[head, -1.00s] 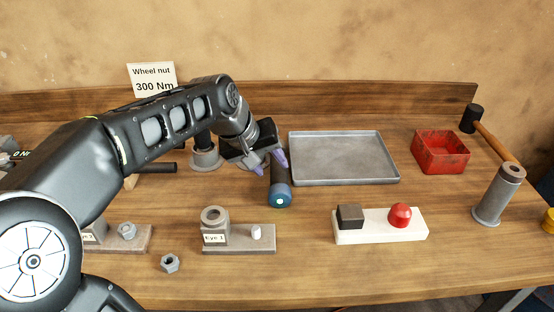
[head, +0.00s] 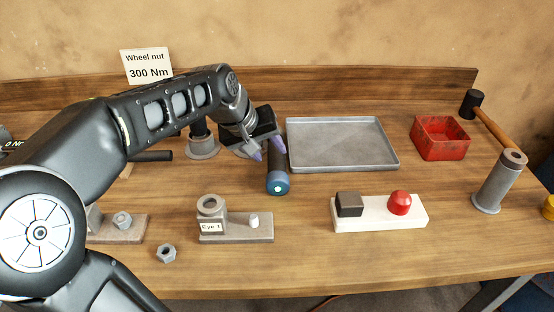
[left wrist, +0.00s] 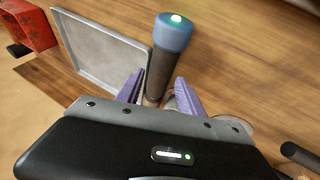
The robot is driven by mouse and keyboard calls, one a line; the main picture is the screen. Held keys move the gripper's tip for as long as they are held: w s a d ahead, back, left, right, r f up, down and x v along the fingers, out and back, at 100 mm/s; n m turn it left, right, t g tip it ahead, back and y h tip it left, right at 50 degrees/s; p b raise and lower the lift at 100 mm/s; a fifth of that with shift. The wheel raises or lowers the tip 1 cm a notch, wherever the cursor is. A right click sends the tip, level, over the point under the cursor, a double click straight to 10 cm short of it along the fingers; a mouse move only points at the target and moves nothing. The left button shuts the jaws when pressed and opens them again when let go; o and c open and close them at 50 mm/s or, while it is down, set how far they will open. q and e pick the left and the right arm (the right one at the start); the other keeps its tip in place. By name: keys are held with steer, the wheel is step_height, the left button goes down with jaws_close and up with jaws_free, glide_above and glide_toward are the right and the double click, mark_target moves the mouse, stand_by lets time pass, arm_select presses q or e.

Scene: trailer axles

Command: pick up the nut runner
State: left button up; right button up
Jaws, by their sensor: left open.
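The nut runner (head: 278,178) is a dark cylinder with a blue end cap and a small green light. It lies on the bench left of the grey tray, its blue end toward me. In the left wrist view the nut runner (left wrist: 165,62) runs between the two purple fingertips. My left gripper (head: 267,151) is open at the far part of the nut runner, one finger on each side. In the left wrist view the left gripper (left wrist: 157,98) shows gaps beside the body; contact is not clear. The far end is hidden by the gripper. My right gripper is not in view.
The grey tray (head: 342,166) lies close on the right, with a red bin (head: 440,138) beyond. In front are the Eye 1 block (head: 236,229), a loose nut (head: 166,253) and a white block (head: 380,221) with a red knob. A grey cylinder (head: 490,188) and mallet (head: 490,118) are at right.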

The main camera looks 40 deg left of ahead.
mark_target(274, 157)
arm_select(q)
steer(key=x, duration=0.5)
steer(key=shift+a+f, duration=0.1)
steer(key=shift+f, duration=0.05)
steer(key=shift+c, duration=0.2)
stand_by(0.3)
jaws_close()
steer(key=shift+w, duration=0.1)
stand_by(0.5)
